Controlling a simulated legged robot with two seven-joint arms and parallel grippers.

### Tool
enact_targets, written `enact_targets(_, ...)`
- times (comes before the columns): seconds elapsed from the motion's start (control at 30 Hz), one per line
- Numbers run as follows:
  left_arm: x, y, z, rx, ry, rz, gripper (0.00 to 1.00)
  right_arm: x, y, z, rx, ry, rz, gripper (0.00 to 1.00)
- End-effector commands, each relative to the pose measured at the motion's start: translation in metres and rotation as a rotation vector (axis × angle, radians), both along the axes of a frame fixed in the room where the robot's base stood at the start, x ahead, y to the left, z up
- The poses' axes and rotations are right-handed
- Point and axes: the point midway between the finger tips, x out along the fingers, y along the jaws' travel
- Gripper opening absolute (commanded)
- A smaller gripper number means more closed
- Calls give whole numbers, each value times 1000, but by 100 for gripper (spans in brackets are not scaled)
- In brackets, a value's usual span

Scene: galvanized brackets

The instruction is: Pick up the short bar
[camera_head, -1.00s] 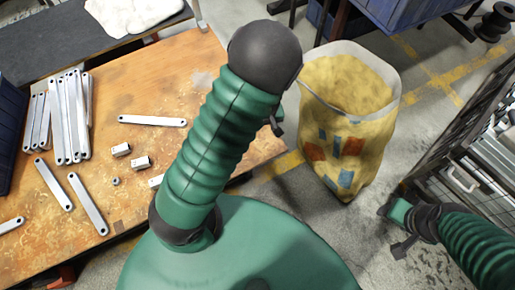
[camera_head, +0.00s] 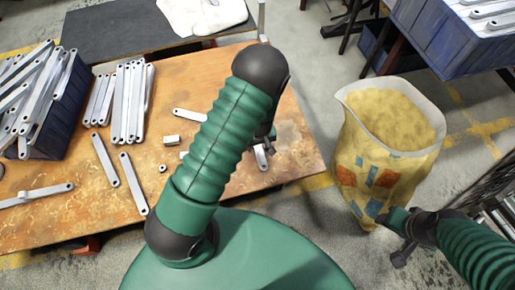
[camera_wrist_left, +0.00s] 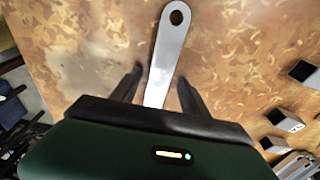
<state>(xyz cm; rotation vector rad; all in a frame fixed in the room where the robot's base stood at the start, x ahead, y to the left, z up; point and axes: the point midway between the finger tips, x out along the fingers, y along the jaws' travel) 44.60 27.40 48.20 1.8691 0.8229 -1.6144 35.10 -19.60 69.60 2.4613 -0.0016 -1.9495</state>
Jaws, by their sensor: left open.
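A grey metal bar (camera_head: 260,158) lies flat on the wooden table near its right edge, partly hidden by my left gripper (camera_head: 268,138). In the left wrist view the bar (camera_wrist_left: 168,50), with a hole at its far end, runs between the spread fingers of my left gripper (camera_wrist_left: 158,88). The gripper is open, one finger on each side; its body hides the bar's near end, so I cannot judge its full length. My right gripper (camera_head: 401,250) shows small and dark at the lower right, away from the table; its jaws are unclear.
A small block (camera_head: 171,140) lies near. A blue bin (camera_head: 62,120) of bars stands left; a yellow sack (camera_head: 385,150) stands right on the floor.

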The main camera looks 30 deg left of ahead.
Motion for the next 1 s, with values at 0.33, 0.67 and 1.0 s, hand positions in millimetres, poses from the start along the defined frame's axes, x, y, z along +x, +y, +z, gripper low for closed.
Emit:
enact_targets(0.33, 0, 1, 1, 5, -2, 0, 21, 0, 0, 0, 0, 0, 0, 54)
enact_targets(0.67, 0, 1, 1, 5, -2, 0, 0, 0, 0, 1, 0, 0, 0, 54)
enact_targets(1.0, 1, 1, 7, 5, -3, 0, 0, 0, 0, 4, 0, 0, 0, 54)
